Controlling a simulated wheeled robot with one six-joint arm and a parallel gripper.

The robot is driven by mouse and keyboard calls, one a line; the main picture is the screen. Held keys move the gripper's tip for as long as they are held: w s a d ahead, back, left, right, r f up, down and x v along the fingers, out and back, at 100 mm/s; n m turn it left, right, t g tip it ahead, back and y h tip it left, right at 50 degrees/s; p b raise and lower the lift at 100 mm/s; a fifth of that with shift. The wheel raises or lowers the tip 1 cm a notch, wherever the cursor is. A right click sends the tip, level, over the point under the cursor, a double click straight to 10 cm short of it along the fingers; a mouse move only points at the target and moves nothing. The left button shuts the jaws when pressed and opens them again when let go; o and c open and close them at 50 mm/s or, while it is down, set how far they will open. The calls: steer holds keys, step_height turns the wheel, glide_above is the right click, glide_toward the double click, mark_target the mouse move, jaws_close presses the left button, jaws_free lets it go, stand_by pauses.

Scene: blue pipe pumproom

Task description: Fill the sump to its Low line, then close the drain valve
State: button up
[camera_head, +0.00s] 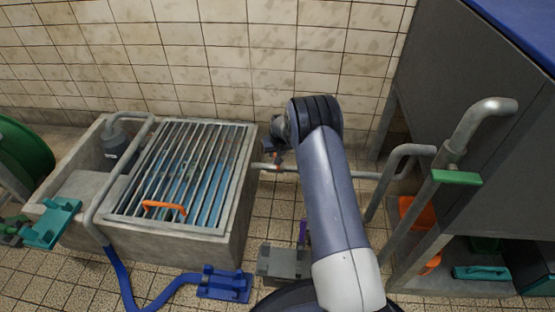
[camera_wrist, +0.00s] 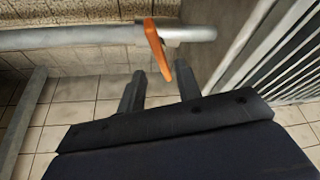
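The sump (camera_head: 235,244) is a concrete basin at left under a metal grate (camera_head: 225,165) with an orange handle (camera_head: 165,209). Blue water (camera_head: 205,185) shows between the bars; I cannot make out a Low line. A grey pipe (camera_head: 345,174) runs from the sump's right wall. In the wrist view, an orange lever (camera_wrist: 158,48) sits on this pipe (camera_wrist: 80,37) and slants across it, apparently the drain valve. My gripper (camera_wrist: 160,85) is open and empty, its two dark fingers apart just short of the lever. In the head view my arm mostly hides the gripper.
A green lever (camera_head: 457,178) sits on an upright pipe at right, beside a grey cabinet (camera_head: 450,100). A blue hose (camera_head: 122,280), a blue block (camera_head: 223,284) and a grey block (camera_head: 284,262) lie on the floor in front. A teal block (camera_head: 52,222) is at left.

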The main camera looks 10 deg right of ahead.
steer(key=shift+b+x, duration=0.7)
steer(key=shift+x, duration=1.7)
jaws_close()
